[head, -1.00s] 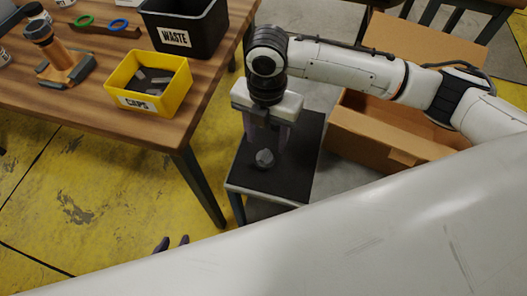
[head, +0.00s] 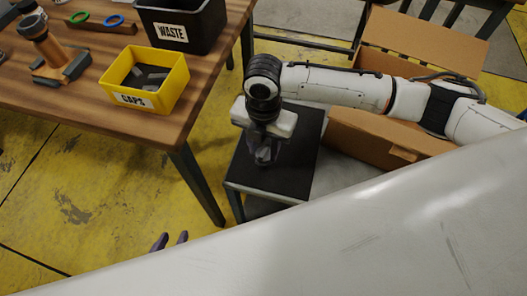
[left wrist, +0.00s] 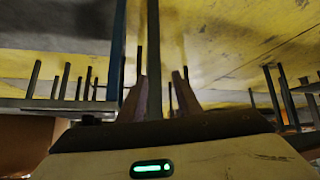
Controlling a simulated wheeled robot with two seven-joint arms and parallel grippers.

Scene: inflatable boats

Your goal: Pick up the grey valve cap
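The grey valve cap (head: 263,156) is at the small black-topped stand (head: 290,175), mostly hidden between the fingers of my right gripper (head: 264,158). These fingers point down and look drawn in around the cap. Whether the cap still touches the stand top is hard to tell. My left gripper (head: 171,241) shows only as two purple fingertips, spaced apart, over the floor behind my pale arm link. In the left wrist view its fingers (left wrist: 166,88) stand apart with nothing between them.
A wooden table (head: 100,113) at left holds a yellow CAPS bin (head: 131,98) with grey pieces, a black WASTE bin (head: 205,35), an orange-brown stand (head: 48,55) and blue and green rings. An open cardboard box (head: 350,135) stands right of the small stand.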

